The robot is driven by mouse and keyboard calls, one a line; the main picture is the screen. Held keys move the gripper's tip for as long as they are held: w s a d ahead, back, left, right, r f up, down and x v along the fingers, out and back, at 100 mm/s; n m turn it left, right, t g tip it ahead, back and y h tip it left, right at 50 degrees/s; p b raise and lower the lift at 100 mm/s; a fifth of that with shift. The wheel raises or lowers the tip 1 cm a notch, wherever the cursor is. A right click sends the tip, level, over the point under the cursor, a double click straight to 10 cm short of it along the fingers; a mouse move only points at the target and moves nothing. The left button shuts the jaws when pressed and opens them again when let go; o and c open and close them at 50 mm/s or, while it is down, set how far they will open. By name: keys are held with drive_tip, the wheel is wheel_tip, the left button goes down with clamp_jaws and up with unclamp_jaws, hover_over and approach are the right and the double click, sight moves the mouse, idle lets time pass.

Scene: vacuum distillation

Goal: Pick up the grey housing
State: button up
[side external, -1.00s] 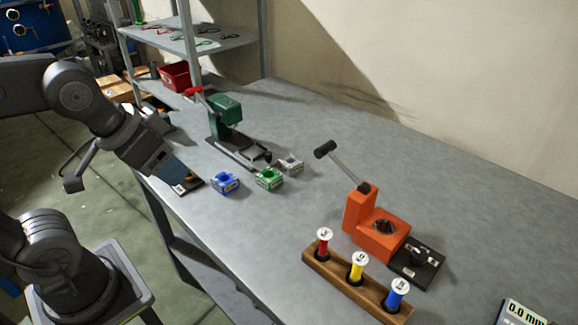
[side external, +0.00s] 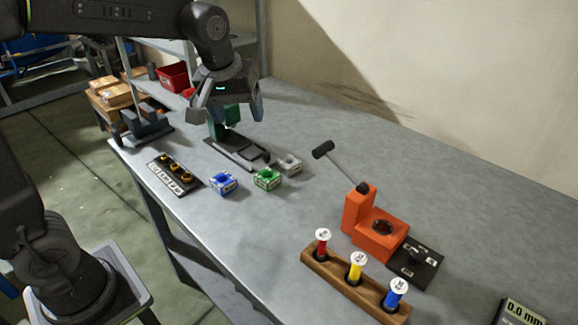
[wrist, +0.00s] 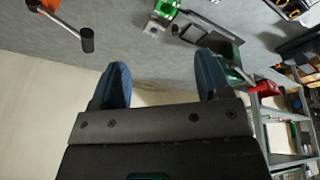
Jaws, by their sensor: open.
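The grey housing (side external: 290,165) is a small block on the bench, right of the green housing (side external: 267,179) and the blue housing (side external: 223,183). In the wrist view a small grey block (wrist: 153,29), apparently the same housing, lies near the top beside a green one. My gripper (side external: 226,108) is raised above the bench, up and left of the grey housing, in front of the green press. Its blue fingers (wrist: 160,62) are spread apart in the wrist view with nothing between them. It does not touch the housing.
The green press (side external: 222,128) stands behind the housings, partly hidden by my gripper. An orange press (side external: 365,225) with a raised lever and a wooden rack (side external: 331,279) of coloured spools stand right. A dark plate (side external: 163,179) with brass-coloured parts lies left. The bench's back right is clear.

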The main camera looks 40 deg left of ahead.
drive_tip(key=w+a+f+n+g, duration=0.2)
drive_tip(key=w+f+n, duration=0.45)
drive_tip(key=w, duration=0.65)
drive_tip(key=n+g+y, duration=0.1)
drive_tip(key=n, duration=0.2)
approach(289, 161)
drive_tip(key=shift+s+d+f, duration=0.2)
drive_tip(key=shift+s+f, duration=0.25)
drive_tip(key=shift+f, duration=0.35)
drive_tip(key=shift+w+a+f, duration=0.1)
drive_tip(key=shift+a+f, duration=0.1)
drive_tip(key=shift+f, duration=1.1)
drive_tip(key=shift+a+f, duration=0.15)
drive_tip(key=shift+f, duration=1.15)
drive_tip(key=shift+w+a+f, duration=0.1)
drive_tip(key=shift+a+f, duration=0.1)
drive_tip(key=shift+f, duration=1.1)
drive_tip(key=c, duration=0.9)
drive_tip(key=shift+o, duration=0.2)
drive_tip(key=shift+r, duration=0.15)
